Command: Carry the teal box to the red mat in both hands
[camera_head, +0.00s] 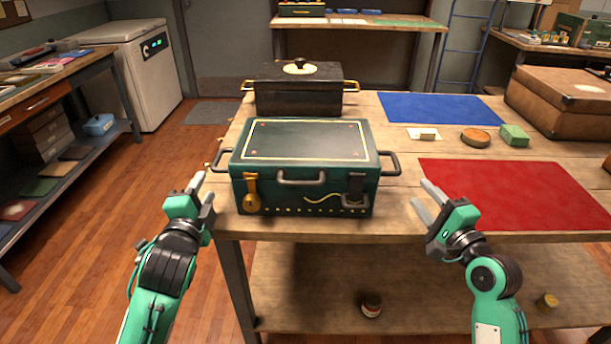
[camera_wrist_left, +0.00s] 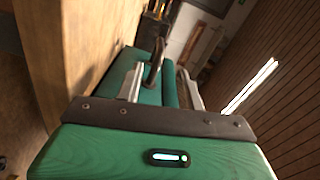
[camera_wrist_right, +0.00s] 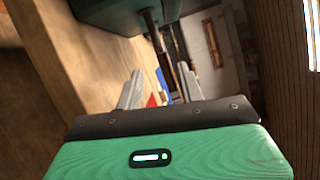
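The teal box (camera_head: 305,142) stands upright on the wooden table near its front edge, with a dark handle on each side and brass fittings in front. The red mat (camera_head: 510,193) lies flat to its right, bare. My left gripper (camera_head: 197,190) is open and empty, just left of and in front of the box; in the left wrist view the side handle (camera_wrist_left: 155,60) shows beyond its spread fingers. My right gripper (camera_head: 428,203) is open and empty, right of the box by the mat's left edge; in the right wrist view the other handle (camera_wrist_right: 152,28) shows ahead, apart from the fingers.
A black box (camera_head: 298,90) with brass handles stands close behind the teal box. A blue mat (camera_head: 438,108), white card (camera_head: 423,134), round brown dish (camera_head: 475,138), small green box (camera_head: 514,135) and brown case (camera_head: 565,100) occupy the back right of the table (camera_head: 398,222).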

